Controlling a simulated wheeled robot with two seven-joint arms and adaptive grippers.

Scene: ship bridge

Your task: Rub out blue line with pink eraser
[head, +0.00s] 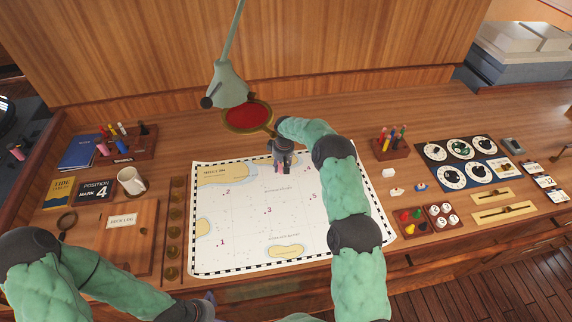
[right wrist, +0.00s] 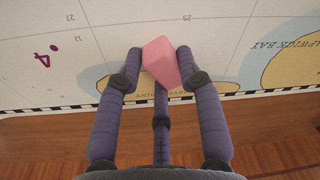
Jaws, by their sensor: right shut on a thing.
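In the head view my right gripper (head: 281,166) is over the upper part of the white chart (head: 245,245), and the eraser is mostly hidden. I cannot tell whether the eraser touches the paper. No blue line is distinct in either view; my right arm covers part of the chart. My left gripper (head: 207,304) is low at the bottom edge of the head view, partly cut off, and its opening is unclear.
A mug (head: 131,181) and a wooden logbook board (head: 128,228) stand left of the chart. A pen holder (head: 391,148) and trays of pieces (head: 412,222) are on the right.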

